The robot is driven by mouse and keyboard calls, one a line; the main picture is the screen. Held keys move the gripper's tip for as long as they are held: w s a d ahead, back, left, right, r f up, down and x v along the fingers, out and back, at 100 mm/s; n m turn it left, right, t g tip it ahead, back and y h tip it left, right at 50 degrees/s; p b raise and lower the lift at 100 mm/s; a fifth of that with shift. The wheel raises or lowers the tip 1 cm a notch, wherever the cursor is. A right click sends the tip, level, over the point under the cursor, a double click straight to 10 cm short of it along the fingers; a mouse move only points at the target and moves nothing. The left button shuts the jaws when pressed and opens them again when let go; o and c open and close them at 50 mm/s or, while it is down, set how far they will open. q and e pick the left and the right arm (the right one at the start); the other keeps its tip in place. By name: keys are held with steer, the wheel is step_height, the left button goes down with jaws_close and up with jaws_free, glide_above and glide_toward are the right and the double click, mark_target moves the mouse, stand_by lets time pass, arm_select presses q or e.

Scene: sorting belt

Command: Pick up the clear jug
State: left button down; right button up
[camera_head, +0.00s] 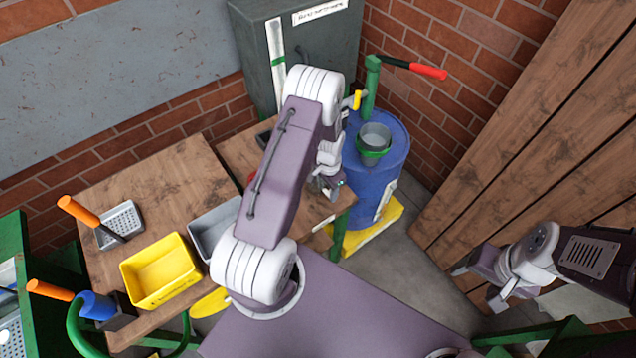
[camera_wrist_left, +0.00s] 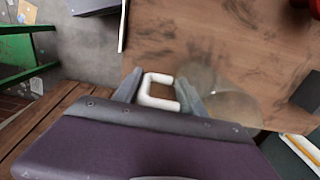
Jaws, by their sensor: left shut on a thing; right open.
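The clear jug (camera_wrist_left: 225,95) shows in the left wrist view as a faint see-through shape over the brown wooden table, with a white handle (camera_wrist_left: 158,91). My left gripper (camera_wrist_left: 160,90) has a finger on either side of that handle and is shut on it. In the head view my left gripper (camera_head: 330,186) is over the right end of the wooden table, and I cannot make out the jug there. Whether the jug touches the table is hard to tell. My right gripper (camera_head: 480,280) is open and empty at the right, over the floor.
A yellow bin (camera_head: 160,272) and a grey bin (camera_head: 213,228) stand on the wooden table (camera_head: 160,187), left of my left arm. A blue barrel (camera_head: 372,190) with a green pump stands behind my left gripper. A dark cabinet (camera_head: 255,60) stands at the back.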

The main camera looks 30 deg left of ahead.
arm_select(q)
steer(key=shift+r, duration=0.5)
steer(key=r, duration=0.3)
steer(key=shift+w+d+r+b, duration=0.15)
steer(key=shift+w+d+b, duration=0.05)
steer(key=shift+w+b, duration=0.15)
steer(key=w+d+r+b, duration=0.1)
steer(key=w+d+r, duration=0.5)
steer(key=w, duration=0.2)
steer(key=shift+w+d+r+b, duration=0.2)
steer(key=shift+w+r+b, duration=0.1)
steer(key=shift+w+b, duration=0.1)
